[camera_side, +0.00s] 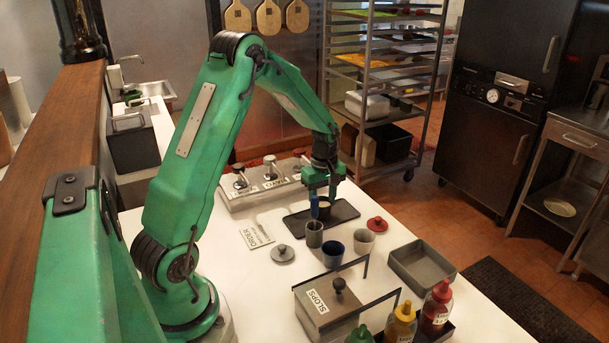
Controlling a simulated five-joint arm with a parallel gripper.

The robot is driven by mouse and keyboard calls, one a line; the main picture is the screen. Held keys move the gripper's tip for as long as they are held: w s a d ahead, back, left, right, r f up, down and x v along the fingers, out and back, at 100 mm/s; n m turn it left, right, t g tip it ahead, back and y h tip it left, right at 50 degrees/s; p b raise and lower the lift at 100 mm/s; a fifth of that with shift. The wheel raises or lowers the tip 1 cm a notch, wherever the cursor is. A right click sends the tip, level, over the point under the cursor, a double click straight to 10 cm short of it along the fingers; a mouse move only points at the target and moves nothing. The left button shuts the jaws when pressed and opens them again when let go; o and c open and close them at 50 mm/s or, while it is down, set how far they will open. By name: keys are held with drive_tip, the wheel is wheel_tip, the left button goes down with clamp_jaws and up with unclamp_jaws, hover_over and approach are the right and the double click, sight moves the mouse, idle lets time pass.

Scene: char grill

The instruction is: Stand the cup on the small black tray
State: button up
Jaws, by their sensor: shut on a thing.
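The small black tray (345,211) lies flat on the white counter beneath my gripper. My gripper (322,198) points down over the tray's middle and is shut on a small dark blue cup (324,211). The fingers hide part of this cup, and I cannot tell whether its base touches the tray. A grey cup (314,235), a blue cup (333,254) and a pale cup (364,242) stand upright on the counter in front of the tray.
A red lid (377,224) and a grey lid (282,254) lie near the cups. A pump dispenser row (265,180) stands behind left. A SLOPS box (330,305), an empty grey bin (421,268) and sauce bottles (436,308) fill the front. An ORDER card (256,234) lies left of the tray.

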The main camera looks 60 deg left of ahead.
drive_tip(key=shift+f, duration=0.1)
drive_tip(key=o, duration=1.1)
wheel_tip(320, 180, up, 12)
drive_tip(key=shift+r, duration=0.2)
drive_tip(key=shift+d, duration=0.1)
idle(0.3)
